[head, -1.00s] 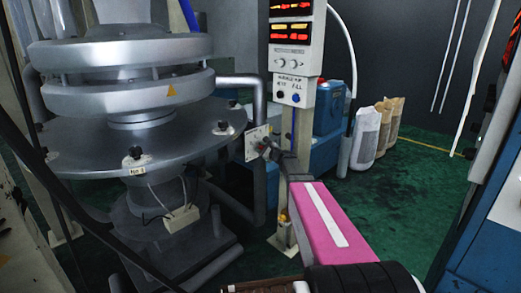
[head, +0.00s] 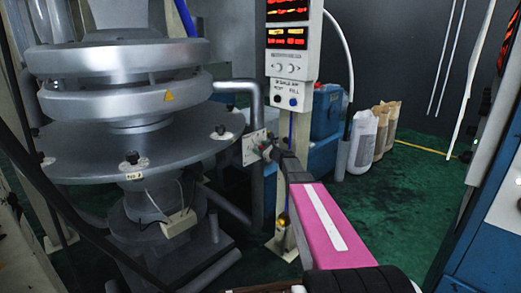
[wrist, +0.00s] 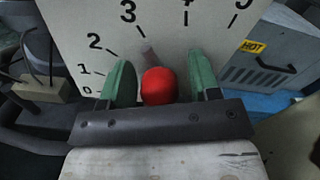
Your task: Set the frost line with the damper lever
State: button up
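The damper lever's red knob (wrist: 158,86) sits between my gripper's two green fingers in the wrist view. My gripper (wrist: 162,80) is open around it, with a narrow gap on the left and a wider one on the right. The lever's short stem rises behind the knob, leaning slightly left toward the 3 mark. The pale scale plate (wrist: 165,22) behind carries marks from 0 to 5. In the head view, my gripper (head: 267,149) is at the small scale plate (head: 249,151) beside the post. The knob is too small to tell clearly there.
The grey round die machine (head: 125,145) stands left of the plate. A control box (head: 290,65) with red displays is on the post above my arm. White and brown sacks (head: 375,135) stand behind at right. A blue cabinet (head: 495,250) bounds the right side. Green floor between is clear.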

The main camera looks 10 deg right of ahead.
jog(key=v, duration=1.1)
jog(key=shift+a, duration=0.1)
jog(key=s+a+f+n+g+h, duration=0.3)
jog(key=s+a+f+n+g, duration=0.75)
jog(key=s+f+n, duration=0.45)
jog(key=s+d+f+n+g+h, duration=0.1)
jog(key=s+f+n+g+h, duration=0.1)
jog(key=s, duration=0.5)
jog(key=s+d+f+n+g+h, duration=0.2)
jog(key=s+n+h, duration=0.3)
jog(key=s+n, duration=0.2)
jog(key=shift+s+d+f+n+h, duration=0.2)
jog(key=shift+s+f+n+h, duration=0.1)
jog(key=shift+s, duration=0.45)
dwell(3.1)
